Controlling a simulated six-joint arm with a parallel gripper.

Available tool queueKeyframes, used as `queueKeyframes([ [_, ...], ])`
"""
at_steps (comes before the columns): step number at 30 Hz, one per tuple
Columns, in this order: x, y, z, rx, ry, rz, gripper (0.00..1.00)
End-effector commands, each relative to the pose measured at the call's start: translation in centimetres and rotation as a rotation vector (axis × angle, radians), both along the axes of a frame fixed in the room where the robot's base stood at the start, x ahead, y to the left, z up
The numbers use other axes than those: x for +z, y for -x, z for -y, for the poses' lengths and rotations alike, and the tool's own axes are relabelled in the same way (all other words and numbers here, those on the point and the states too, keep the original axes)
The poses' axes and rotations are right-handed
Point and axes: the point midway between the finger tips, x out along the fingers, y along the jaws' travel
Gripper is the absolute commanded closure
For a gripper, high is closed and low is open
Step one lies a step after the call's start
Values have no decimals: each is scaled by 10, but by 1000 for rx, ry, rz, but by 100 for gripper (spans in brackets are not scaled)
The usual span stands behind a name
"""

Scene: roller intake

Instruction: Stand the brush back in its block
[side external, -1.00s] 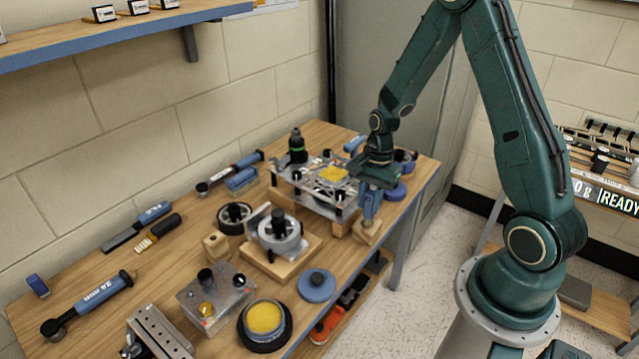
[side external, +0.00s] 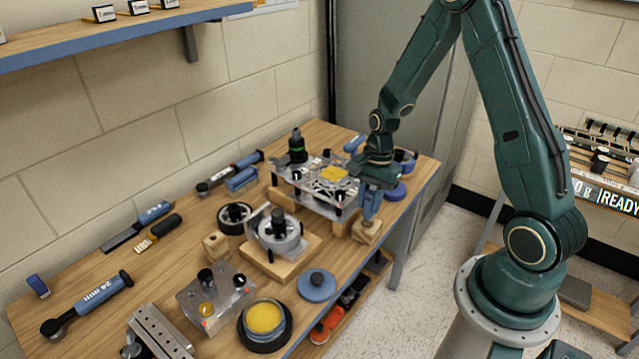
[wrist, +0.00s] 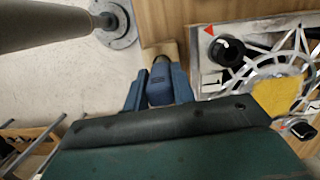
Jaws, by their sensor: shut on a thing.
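The brush (side external: 370,208) has a blue handle and is upright below my gripper, over the small wooden block (side external: 367,233) at the table's front edge. Its lower end meets the block in the side view; I cannot tell whether it is fully seated. My gripper (side external: 372,190) is shut on the brush handle from above. In the wrist view the blue handle (wrist: 160,84) is between the two blue fingers (wrist: 158,92), and part of the block (wrist: 152,50) shows beyond it. The brush's lower end is hidden there.
A metal plate fixture (side external: 318,188) with black knobs and a yellow patch stands close left of the block. A blue round lid (side external: 317,285) and a grey roller on a wooden base (side external: 280,235) are further left. The table's front edge is close on the right.

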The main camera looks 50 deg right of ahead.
Motion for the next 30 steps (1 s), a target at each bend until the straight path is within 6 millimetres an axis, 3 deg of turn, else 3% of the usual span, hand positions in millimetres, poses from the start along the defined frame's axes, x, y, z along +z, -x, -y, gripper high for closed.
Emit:
queueKeyframes([
  [30, -17, 0, 0, 0, 0, 0, 98],
])
